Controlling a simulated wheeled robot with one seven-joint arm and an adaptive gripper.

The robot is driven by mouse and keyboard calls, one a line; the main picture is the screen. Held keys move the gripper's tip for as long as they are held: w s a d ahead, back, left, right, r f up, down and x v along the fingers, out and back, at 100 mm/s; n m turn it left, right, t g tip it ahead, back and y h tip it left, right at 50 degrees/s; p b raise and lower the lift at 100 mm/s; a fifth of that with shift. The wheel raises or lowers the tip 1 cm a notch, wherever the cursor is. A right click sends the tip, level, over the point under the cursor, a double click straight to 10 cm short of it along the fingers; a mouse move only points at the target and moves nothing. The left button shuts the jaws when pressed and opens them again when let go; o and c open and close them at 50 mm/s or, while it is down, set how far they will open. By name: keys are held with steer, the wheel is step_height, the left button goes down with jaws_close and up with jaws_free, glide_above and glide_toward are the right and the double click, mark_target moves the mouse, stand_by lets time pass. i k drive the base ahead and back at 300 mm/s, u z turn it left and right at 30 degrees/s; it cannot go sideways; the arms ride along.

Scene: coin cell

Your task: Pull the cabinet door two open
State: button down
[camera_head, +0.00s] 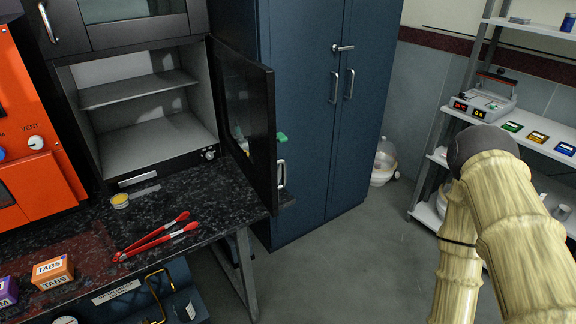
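A small black cabinet (150,178) stands on the counter at the left. Its lower door (248,125) is swung wide open to the right, with a metal handle (281,174) near its free edge. The grey shelf inside is bare. Above it, an upper door (125,28) with a metal handle (47,22) is shut. A tall blue cabinet (325,110) behind has two shut doors with vertical handles (349,84). No label shows which door is number two. My arm is at the right, far from these doors; my gripper is not in view.
The dark counter (205,205) holds red-tipped tongs (158,238), a small yellow-topped tin (120,201) and a TABS box (52,273). An orange machine (38,150) stands at left. Grey floor (350,265) is clear in the middle. A shelf rack (428,182) stands at right.

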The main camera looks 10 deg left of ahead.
mark_target(262, 174)
steer(key=z, duration=0.05)
steer(key=k, duration=0.85)
steer(key=u, duration=0.9)
steer(key=i, duration=0.5)
